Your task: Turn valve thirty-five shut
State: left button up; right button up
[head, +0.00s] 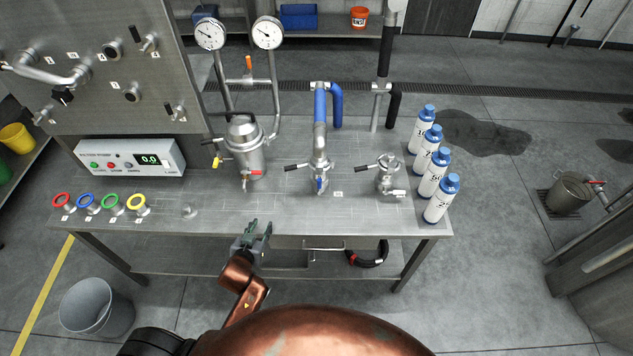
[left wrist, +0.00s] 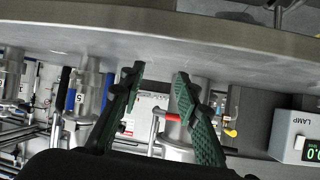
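I cannot pick out a tag reading thirty-five; most number labels are too small to read. Candidate valves on the steel bench (head: 280,205) are a red-handled one (head: 255,172) and a yellow-handled one (head: 216,162) on the left mixer vessel (head: 243,150), and a blue-handled one (head: 320,184) under the middle pipe. The red handle (left wrist: 172,117) and yellow handle (left wrist: 231,132) also show in the left wrist view. My left gripper (head: 258,230) is at the bench's front edge, apart from the valves. Its green fingers (left wrist: 158,75) are spread and empty. My right gripper is out of view.
A wall panel (head: 85,70) with more valves stands back left. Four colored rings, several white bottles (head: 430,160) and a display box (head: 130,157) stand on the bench. A grey bucket (head: 97,307) is on the floor. The bench's front middle is mostly clear.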

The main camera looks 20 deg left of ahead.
aim_at(318, 183)
pick_arm(q)
jog(key=w+d+r+t, duration=0.1)
jog(key=w, duration=0.1)
jog(key=w+d+r+m+t+h, duration=0.1)
jog(key=w, duration=0.1)
jog(key=w+d+r+t, duration=0.1)
jog(key=w+d, duration=0.1)
jog(key=shift+w+h, duration=0.4)
jog(key=w+d+r+m+h, duration=0.1)
jog(key=w+d, duration=0.2)
jog(key=w, duration=0.1)
jog(key=w+d+r+m+t+h, duration=0.1)
jog(key=w+d+h, duration=0.1)
jog(key=w+d, duration=0.2)
jog(key=w+d+r+m+t+h, duration=0.1)
jog(key=w+d+h, duration=0.1)
jog(key=w+d, duration=0.1)
jog(key=shift+w+d+r, duration=0.3)
jog(key=shift+w+d, duration=0.05)
jog(key=shift+w, duration=0.1)
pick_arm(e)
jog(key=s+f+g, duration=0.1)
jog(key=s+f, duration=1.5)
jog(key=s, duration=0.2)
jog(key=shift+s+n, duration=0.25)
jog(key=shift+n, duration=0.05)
pick_arm(q)
grip_shut()
